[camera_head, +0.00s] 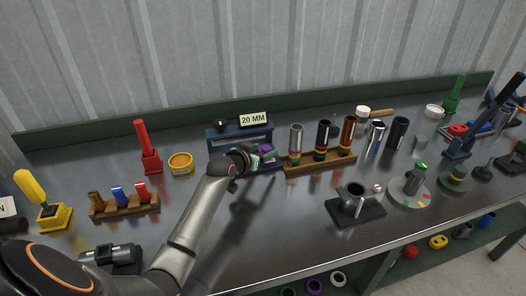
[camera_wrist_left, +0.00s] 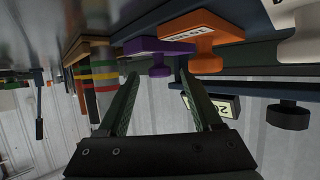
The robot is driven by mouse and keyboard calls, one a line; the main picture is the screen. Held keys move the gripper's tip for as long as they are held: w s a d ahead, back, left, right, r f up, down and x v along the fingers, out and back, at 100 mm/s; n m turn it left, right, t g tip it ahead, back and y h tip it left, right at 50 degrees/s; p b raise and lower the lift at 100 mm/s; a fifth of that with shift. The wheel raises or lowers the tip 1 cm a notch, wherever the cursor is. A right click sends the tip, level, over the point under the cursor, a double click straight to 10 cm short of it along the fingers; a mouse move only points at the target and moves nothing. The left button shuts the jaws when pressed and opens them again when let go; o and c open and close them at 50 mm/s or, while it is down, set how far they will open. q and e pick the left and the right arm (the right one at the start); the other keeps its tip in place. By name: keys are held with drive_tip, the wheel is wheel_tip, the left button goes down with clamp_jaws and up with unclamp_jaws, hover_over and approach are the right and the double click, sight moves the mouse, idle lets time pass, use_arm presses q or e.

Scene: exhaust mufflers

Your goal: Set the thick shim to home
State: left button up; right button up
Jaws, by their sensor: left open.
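My left gripper (camera_head: 257,158) reaches over the bench to a low blue stand; its fingers also show in the left wrist view (camera_wrist_left: 160,78), open and apart with nothing clamped between them. A purple knobbed plate (camera_wrist_left: 155,47) is just beyond the fingertips, its knob in line with the gap. It shows as a small purple patch in the head view (camera_head: 265,148). An orange knobbed plate (camera_wrist_left: 203,28) with a label sits beside it, and a white knobbed piece (camera_wrist_left: 300,18) lies further right. I cannot tell which piece is the thick shim.
A blue gauge (camera_head: 238,138) with a black knob and a "20 MM" sign (camera_head: 253,119) stands behind the gripper. A wooden rack (camera_head: 318,162) with banded tubes is close on the right. A yellow tin (camera_head: 180,163) is left.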

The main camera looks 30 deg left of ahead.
use_arm(q)
drive_tip(key=shift+w+f, duration=0.1)
drive_tip(key=shift+w, duration=0.1)
clamp_jaws()
idle(0.5)
idle(0.9)
